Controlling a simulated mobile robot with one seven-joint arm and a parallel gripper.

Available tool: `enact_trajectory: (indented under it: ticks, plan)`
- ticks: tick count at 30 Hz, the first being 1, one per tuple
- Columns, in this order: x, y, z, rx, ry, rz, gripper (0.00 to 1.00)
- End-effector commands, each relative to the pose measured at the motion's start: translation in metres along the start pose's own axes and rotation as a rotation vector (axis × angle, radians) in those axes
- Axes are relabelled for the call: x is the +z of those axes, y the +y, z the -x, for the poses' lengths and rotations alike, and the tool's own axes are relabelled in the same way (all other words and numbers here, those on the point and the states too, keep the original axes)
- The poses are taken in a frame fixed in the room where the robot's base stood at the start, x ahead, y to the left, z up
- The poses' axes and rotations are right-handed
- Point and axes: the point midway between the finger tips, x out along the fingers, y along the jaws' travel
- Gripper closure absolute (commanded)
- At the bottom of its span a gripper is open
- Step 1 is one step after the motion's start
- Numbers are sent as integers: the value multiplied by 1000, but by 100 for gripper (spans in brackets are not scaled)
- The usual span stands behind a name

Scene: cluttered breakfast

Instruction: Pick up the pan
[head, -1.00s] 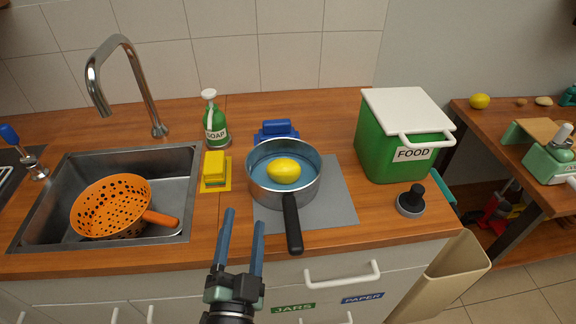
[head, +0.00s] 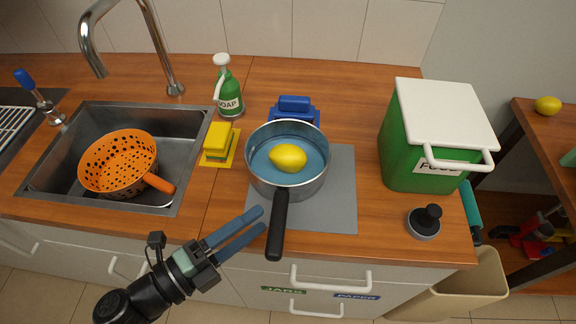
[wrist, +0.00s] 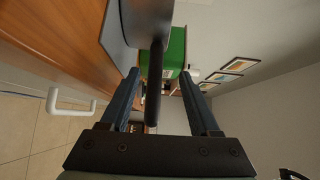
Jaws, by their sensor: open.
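The pan (head: 320,178) is a metal pot with a blue inside and a black handle (head: 278,222) that reaches past the counter's front edge. A yellow lemon (head: 288,157) lies in it. The pan stands on a grey mat (head: 340,205). My gripper (head: 263,220) is open, its two blue fingers pointing right toward the handle from its left side. In the wrist view the handle (wrist: 154,95) shows between the open fingers (wrist: 160,80), apparently beyond or level with their tips. I cannot tell whether they touch it.
The sink (head: 100,197) with an orange colander (head: 112,150) is at left. A sponge (head: 217,140), soap bottle (head: 229,95) and blue object (head: 294,104) stand near the pan. A green food bin (head: 405,150) and black-knobbed stopper (head: 424,222) are at right. Drawer handles (head: 330,280) protrude below.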

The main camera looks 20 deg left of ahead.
Motion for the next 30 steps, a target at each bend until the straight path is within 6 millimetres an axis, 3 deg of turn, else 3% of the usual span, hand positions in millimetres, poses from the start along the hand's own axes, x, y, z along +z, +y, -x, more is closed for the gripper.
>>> enact_trajectory:
  ticks: [8, 15, 25, 30]
  plan:
    - [0, 1, -24, -1, 1, 2, 38]
    - [0, 6, -59, -1, 1, 2, 38]
    - [2, 7, -66, 0, -3, 2, 38]
    - [1, 7, -66, 0, -3, 2, 66]
